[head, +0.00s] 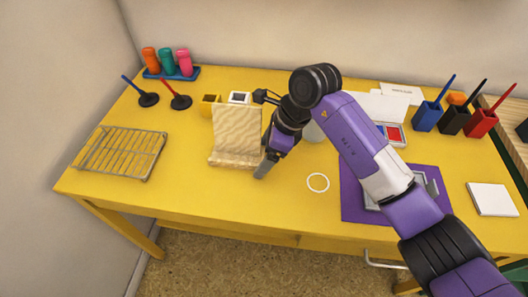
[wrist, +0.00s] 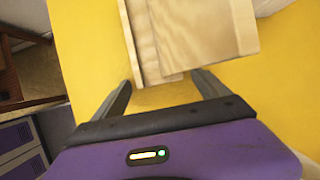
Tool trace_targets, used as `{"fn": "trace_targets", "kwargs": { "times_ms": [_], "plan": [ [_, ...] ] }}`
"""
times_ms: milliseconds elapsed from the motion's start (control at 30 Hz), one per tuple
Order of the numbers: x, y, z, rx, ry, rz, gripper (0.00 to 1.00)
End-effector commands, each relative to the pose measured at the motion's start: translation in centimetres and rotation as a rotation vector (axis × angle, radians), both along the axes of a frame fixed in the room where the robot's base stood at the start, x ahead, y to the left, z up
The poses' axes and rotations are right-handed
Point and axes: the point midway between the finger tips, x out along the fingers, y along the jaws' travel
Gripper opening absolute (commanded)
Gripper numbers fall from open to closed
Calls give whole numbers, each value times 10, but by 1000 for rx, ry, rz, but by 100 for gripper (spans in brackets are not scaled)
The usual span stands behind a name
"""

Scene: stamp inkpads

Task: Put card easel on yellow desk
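The card easel (head: 236,131) is pale wood with a leaning back panel and a front ledge. In the head view it stands upright on the yellow desk (head: 205,190), left of centre. My gripper (head: 263,170) is low at the easel's right side, pointing down. In the wrist view, the easel (wrist: 195,35) lies ahead of my gripper (wrist: 162,79), its near edge around the gap between the fingertips. The fingers are apart with yellow desk visible between them. Whether either finger touches the wood cannot be told.
A wire rack (head: 122,152) is at the left. A white ring (head: 318,182) and purple mat (head: 353,203) lie to the right. The desk's front left is clear.

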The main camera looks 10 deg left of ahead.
Motion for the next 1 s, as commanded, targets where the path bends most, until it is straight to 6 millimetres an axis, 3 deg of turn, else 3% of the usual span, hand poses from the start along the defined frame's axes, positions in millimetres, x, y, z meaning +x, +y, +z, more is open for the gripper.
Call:
{"fn": "trace_targets", "kwargs": {
  "times_ms": [367,800,1000],
  "plan": [
    [0,-1,6,-1,-1,1,85],
    [0,-32,80,-1,-3,0,85],
    [-1,-42,105,0,-1,0,85]
  ]
}}
